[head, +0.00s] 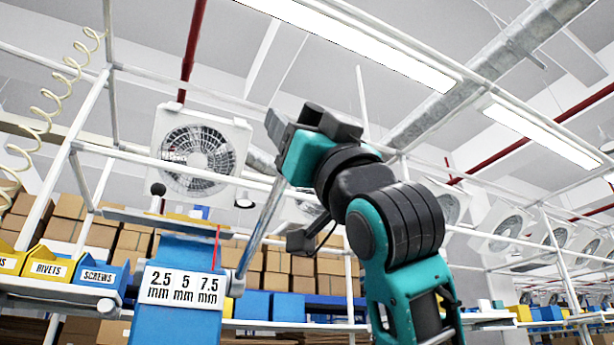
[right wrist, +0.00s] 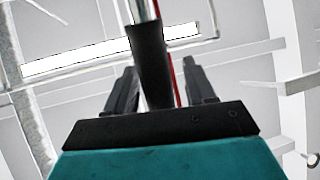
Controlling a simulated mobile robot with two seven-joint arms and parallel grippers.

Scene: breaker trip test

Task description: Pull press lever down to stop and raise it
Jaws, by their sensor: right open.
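The blue press (head: 175,320) stands at the lower left of the head view, with a white plate (head: 182,287) marked 2.5, 5 and 7.5 mm. Its silver lever rod (head: 261,226) slants up to the right, and its top end is hidden behind my right gripper (head: 277,122). In the right wrist view, the lever's black grip (right wrist: 151,62) stands between the two fingers of the right gripper (right wrist: 160,85). The fingers are open, with gaps seen on both sides of the grip. My left gripper is not in view.
A red pointer (head: 215,247) and a black ball knob (head: 158,189) are on the press. Yellow rivet bins (head: 48,268) and a blue screw bin (head: 97,277) stand to its left. White frame bars cross overhead, and shelves of cardboard boxes (head: 103,236) stand behind.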

